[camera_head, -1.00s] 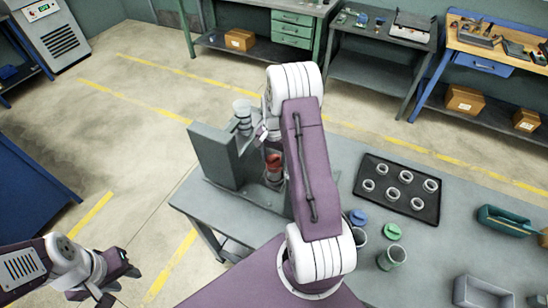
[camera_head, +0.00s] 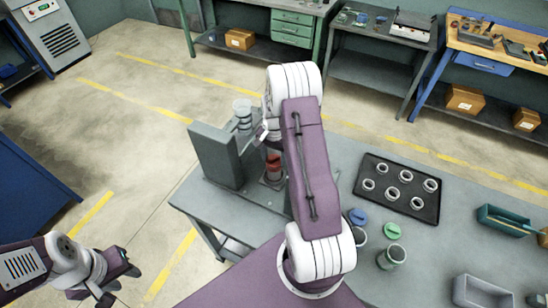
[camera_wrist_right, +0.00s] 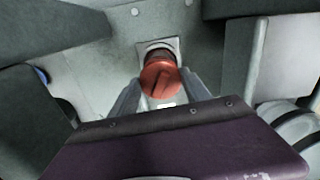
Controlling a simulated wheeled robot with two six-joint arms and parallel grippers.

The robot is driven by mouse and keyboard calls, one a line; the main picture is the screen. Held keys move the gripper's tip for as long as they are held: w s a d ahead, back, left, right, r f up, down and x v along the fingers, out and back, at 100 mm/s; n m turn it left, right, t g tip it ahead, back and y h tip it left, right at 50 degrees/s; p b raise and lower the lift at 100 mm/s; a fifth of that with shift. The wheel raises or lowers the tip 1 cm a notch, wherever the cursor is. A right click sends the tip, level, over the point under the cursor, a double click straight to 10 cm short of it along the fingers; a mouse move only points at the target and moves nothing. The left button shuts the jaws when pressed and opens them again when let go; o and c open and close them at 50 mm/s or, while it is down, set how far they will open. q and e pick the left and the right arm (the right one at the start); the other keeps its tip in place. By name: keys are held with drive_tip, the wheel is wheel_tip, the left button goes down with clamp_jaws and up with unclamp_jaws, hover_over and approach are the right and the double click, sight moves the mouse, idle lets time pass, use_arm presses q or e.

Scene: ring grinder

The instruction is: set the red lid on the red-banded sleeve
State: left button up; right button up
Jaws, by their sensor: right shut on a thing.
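The red lid (camera_wrist_right: 160,76) is between the two fingers of my right gripper (camera_wrist_right: 160,92) in the right wrist view. In the head view the lid (camera_head: 273,163) shows just left of my right forearm, at the grey grinder (camera_head: 222,155). My right gripper is shut on the lid. The red-banded sleeve cannot be told apart with certainty; the part directly under the lid is largely hidden. A pale square base (camera_wrist_right: 158,47) shows behind the lid in the wrist view. My left gripper (camera_head: 120,283) is open and empty, over the floor at lower left.
On the table right of my arm are a blue lid (camera_head: 358,216), a green lid (camera_head: 392,231), a green-banded sleeve (camera_head: 391,257) and a black tray (camera_head: 398,214) with several rings. A grey bin (camera_head: 484,291) stands at front right.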

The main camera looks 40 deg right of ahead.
drive_tip(key=o, duration=1.8)
drive_tip(key=shift+r+p, duration=2.95)
drive_tip(key=shift+r, duration=0.6)
